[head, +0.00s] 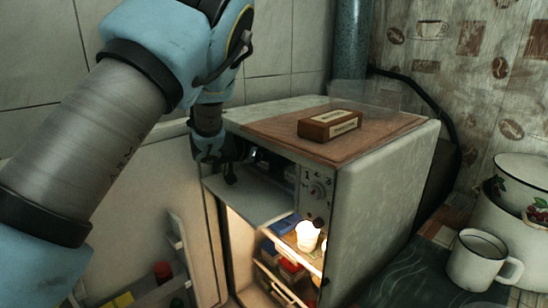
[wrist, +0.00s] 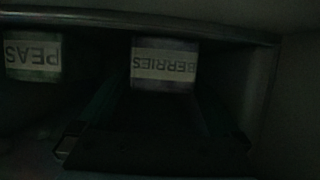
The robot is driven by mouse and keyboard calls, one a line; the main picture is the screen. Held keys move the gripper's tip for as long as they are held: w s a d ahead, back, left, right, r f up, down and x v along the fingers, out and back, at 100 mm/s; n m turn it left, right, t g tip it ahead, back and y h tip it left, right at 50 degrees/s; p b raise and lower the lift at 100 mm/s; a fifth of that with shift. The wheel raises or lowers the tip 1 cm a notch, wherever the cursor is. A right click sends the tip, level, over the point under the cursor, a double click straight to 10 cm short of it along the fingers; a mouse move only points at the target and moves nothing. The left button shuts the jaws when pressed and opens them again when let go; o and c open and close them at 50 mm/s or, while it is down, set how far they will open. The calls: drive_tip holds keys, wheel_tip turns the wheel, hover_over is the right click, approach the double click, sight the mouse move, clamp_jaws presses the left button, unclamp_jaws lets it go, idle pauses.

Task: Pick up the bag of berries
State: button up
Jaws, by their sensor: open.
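The bag of berries (wrist: 164,66) shows in the dim wrist view as a small block with a pale label reading "BERRIES" upside down. It sits in the dark upper compartment of the small fridge (head: 385,200), near the middle of the wrist view. My gripper (wrist: 155,140) is open and empty, below the bag in that picture and apart from it. In the head view my gripper (head: 238,165) is at the mouth of this compartment, partly hidden by my wrist. The bag cannot be made out in the head view.
A bag labelled "PEAS" (wrist: 33,56) lies left of the berries. The compartment wall (wrist: 258,95) is close on the right. The fridge door (head: 120,220) stands open at left. Lit shelves (head: 290,265) hold food below. A brown box (head: 330,124) lies on top; a white mug (head: 478,262) stands at right.

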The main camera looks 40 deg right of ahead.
drive_tip(key=shift+d+f, duration=0.25)
drive_tip(key=shift+d, duration=0.2)
drive_tip(key=shift+c, duration=0.2)
drive_tip(key=c, duration=1.4)
drive_tip(key=shift+c, duration=0.2)
drive_tip(key=shift+r+p, duration=0.2)
drive_tip(key=shift+p, duration=0.15)
